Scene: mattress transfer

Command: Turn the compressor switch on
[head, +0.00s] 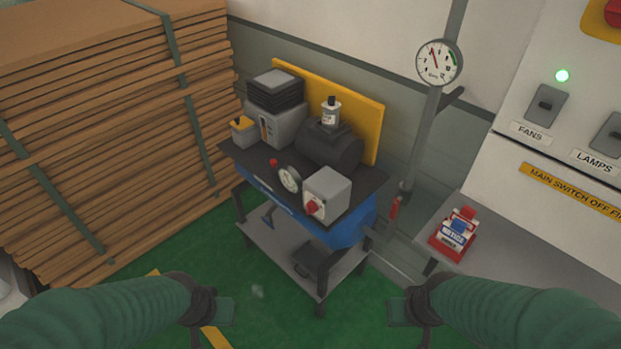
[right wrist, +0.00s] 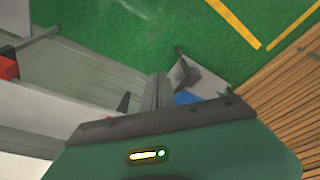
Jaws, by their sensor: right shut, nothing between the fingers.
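The compressor (head: 335,148) stands on a dark-topped cart with a blue tank (head: 345,232) below the top. A grey switch box (head: 329,187) with a red knob (head: 313,208) on its front sits at the cart's right front corner. A small round gauge (head: 290,179) is just left of it. My left gripper (head: 226,311) is low in the head view, in front of the cart and apart from it; its jaw opening does not show clearly. My right gripper (head: 400,308) is at lower right, shut and empty, apart from the switch box. In the right wrist view the switch box cannot be made out.
Stacked brown cardboard (head: 110,120) fills the left. A wall panel with FANS (head: 545,105) and LAMPS switches and a lit green lamp is at right. A grey ledge (head: 490,275) holds a red-and-blue item (head: 455,235). A pipe with a gauge (head: 438,62) stands behind. Green floor is clear in front.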

